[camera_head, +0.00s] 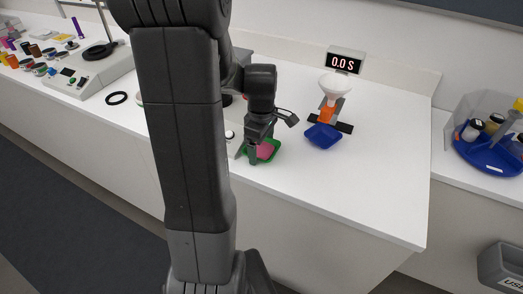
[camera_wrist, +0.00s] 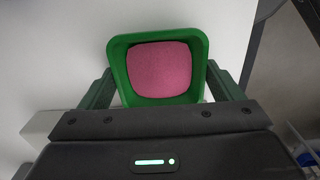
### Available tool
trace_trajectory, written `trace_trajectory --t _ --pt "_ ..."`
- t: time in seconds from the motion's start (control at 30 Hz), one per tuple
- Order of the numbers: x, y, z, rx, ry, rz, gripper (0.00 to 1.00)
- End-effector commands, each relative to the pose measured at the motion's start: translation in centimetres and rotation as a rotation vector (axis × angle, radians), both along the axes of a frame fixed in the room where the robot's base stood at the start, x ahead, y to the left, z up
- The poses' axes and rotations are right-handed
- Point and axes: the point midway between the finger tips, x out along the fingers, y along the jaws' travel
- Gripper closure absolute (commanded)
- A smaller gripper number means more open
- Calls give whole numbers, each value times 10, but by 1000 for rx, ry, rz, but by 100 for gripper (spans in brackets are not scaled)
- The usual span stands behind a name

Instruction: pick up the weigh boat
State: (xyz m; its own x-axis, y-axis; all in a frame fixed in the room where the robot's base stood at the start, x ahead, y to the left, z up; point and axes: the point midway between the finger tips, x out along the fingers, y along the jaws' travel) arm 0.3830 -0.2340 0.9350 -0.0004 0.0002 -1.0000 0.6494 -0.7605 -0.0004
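A green square weigh boat with a pink fill (camera_head: 263,151) is near the front edge of the white bench, beside a pale grey device. It also shows in the wrist view (camera_wrist: 119,68), upright, centred between my two fingers. My gripper (camera_head: 262,148) reaches down at it, with one finger on each side of the green boat (camera_wrist: 160,85). The fingertips are at or very close to its rim. I cannot tell whether they press on it, or whether its base rests on the bench. A second, blue weigh boat (camera_head: 322,136) sits to the right, apart from my gripper.
A white funnel (camera_head: 334,87) on a stand with an orange part (camera_head: 327,113) is behind the blue boat. A display reading 0.0 S (camera_head: 343,63) is at the back. A blue carousel with jars (camera_head: 487,157) is at right. The bench's right front is clear.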

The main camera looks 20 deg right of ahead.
Motion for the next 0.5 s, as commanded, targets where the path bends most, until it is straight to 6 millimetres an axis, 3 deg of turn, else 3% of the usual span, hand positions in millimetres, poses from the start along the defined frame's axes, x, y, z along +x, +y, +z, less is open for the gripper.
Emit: trace_trajectory --t 0.03,0.17,0.5 --pt "0 0 0 0 0 0 24" --pt "0 0 0 0 0 0 46" --pt "0 0 2 -1 -1 0 46"
